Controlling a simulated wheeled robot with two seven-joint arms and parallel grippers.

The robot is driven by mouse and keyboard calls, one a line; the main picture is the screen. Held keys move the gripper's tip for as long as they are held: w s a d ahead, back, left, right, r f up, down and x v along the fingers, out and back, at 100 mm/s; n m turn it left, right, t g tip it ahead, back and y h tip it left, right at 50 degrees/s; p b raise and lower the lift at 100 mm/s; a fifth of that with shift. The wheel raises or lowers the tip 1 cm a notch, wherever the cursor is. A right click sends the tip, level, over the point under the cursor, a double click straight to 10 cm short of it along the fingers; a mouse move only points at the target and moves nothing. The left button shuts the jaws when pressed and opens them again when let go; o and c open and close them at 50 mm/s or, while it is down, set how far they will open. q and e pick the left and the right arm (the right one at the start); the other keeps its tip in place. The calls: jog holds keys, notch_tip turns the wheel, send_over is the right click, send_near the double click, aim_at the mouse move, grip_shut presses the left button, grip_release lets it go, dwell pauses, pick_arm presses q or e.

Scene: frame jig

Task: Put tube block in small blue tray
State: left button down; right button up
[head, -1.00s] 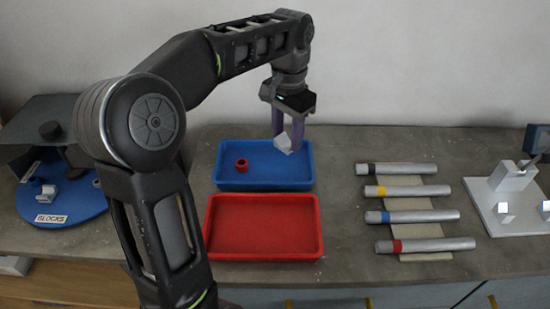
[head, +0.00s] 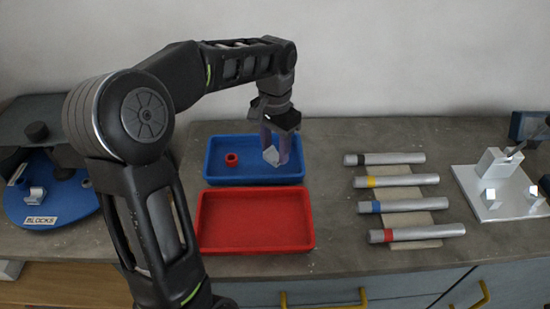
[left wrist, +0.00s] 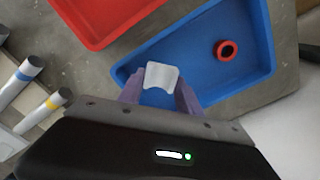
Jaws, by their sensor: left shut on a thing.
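The tube block is a small pale silver-grey block (head: 271,156) with a curved notch, also clear in the left wrist view (left wrist: 161,75). My left gripper (head: 276,150) is shut on it, with purple fingers on either side. The small blue tray (head: 220,181) is directly below, and in the head view the block shows over its right part. I cannot tell whether the block touches the tray floor. A red ring (head: 231,159) lies in the tray's left part, apart from the block; it also shows in the left wrist view (left wrist: 227,50). My right gripper is not in view.
A red tray (head: 256,249) stands in front of the blue one. Several silver tubes with coloured bands (head: 405,181) lie to the right. A blue round stand labelled BLOCKS (head: 68,205) is at left, and a metal jig (head: 500,190) at far right.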

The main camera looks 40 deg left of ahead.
aim_at(275, 156)
pick_arm(q)
notch_tip(275, 156, down, 3)
jog(key=shift+f, duration=0.35)
jog(key=shift+f, duration=0.15)
jog(key=c, duration=0.8)
grip_release()
